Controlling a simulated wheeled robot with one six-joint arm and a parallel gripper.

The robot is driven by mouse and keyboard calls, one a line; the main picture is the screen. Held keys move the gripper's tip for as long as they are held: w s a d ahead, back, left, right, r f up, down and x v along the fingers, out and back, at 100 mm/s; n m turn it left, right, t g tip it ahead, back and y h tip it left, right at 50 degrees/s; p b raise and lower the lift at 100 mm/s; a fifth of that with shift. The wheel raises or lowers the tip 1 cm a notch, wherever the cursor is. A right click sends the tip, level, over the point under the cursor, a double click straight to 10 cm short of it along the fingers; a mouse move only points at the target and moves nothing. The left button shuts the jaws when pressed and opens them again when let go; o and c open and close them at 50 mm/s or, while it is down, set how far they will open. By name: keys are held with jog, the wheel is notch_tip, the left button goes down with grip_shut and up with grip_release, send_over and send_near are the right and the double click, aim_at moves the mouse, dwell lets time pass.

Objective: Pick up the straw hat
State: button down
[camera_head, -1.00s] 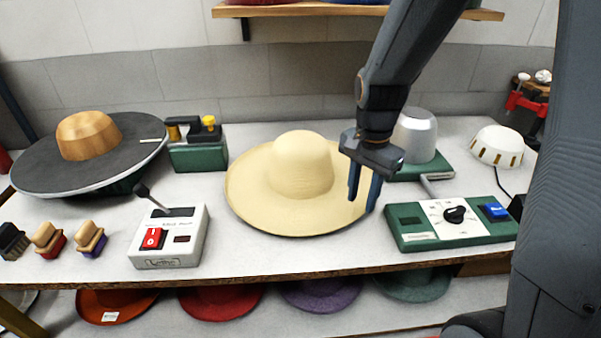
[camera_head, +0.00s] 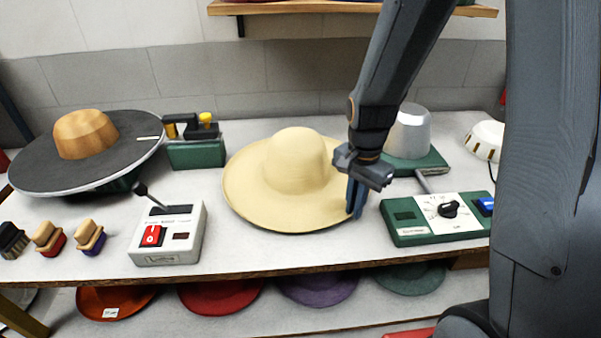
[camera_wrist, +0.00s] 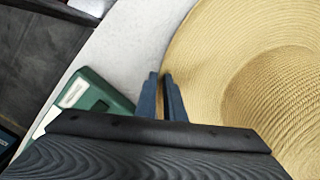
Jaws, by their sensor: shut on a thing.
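The straw hat (camera_head: 292,165), pale yellow with a round crown and wide brim, sits crown up on the white table near the middle. My gripper (camera_head: 354,205) points down at the hat's right brim edge, its fingers shut on the brim. In the wrist view, the fingers (camera_wrist: 160,88) are close together at the edge of the woven hat (camera_wrist: 210,70). The exact grip on the brim is hidden between the fingers. The hat rests level, with no visible gap from the table.
A green control box (camera_head: 412,235) with a dial stands just right of my gripper. A grey metal dome (camera_head: 410,130) on a green base stands behind it. A white switch box (camera_head: 168,240) is left of the hat, and a round dark platform (camera_head: 40,175) is farther left.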

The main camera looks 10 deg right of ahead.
jog(key=shift+r, duration=0.15)
notch_tip(320, 180, up, 18)
jog(key=b, duration=0.2)
dwell(0.4)
jog(key=c, duration=2.4)
grip_release()
grip_shut()
